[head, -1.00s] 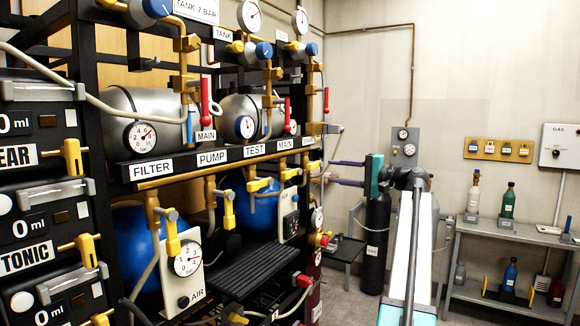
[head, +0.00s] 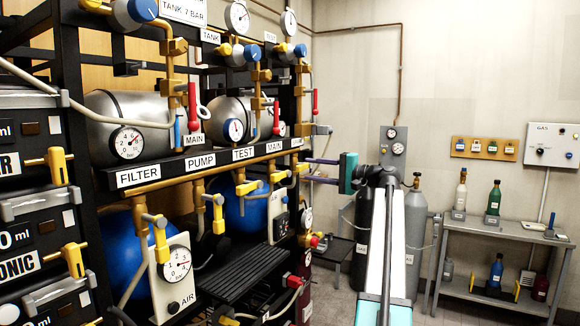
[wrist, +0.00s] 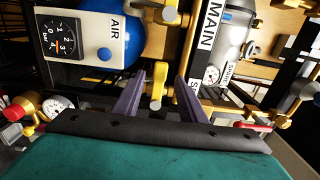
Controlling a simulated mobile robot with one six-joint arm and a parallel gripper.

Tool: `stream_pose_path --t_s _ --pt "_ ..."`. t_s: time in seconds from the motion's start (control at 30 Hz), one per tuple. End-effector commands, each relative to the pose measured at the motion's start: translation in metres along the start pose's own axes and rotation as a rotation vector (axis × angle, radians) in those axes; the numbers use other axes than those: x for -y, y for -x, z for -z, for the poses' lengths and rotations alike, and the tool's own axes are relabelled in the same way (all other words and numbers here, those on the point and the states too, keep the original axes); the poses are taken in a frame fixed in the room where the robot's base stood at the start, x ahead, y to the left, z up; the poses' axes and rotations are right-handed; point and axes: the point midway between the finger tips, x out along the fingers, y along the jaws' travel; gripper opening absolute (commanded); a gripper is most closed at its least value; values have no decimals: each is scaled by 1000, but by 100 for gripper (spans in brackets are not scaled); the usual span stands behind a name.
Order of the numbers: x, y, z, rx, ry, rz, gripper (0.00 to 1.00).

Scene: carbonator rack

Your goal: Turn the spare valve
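The spare valve is on the brass pipe under the rack's labelled rail, near the rail's far right end. The small label there (head: 297,142) is hard to read in the head view. In the wrist view, a yellow valve handle (wrist: 157,88) shows beside a label starting with S, just beyond and between my purple fingers; I take it for the spare valve. My gripper (head: 312,170) is open, its fingers pointing left at the rack. In the wrist view, the gripper (wrist: 160,85) has a wide gap between its fingers and no visible contact with the handle.
Other yellow valves hang left of it, such as the one under PUMP (head: 218,210). The AIR gauge panel (wrist: 82,42) and a small round gauge (wrist: 57,107) are near the fingers.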

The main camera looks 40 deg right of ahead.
Motion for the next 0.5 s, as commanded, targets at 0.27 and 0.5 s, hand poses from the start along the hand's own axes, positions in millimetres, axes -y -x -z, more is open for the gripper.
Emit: stream_pose_path --t_s 0.27,0.5 --pt "2 -42 0 1 -1 -1 38" --pt "2 -74 0 2 0 -1 38"
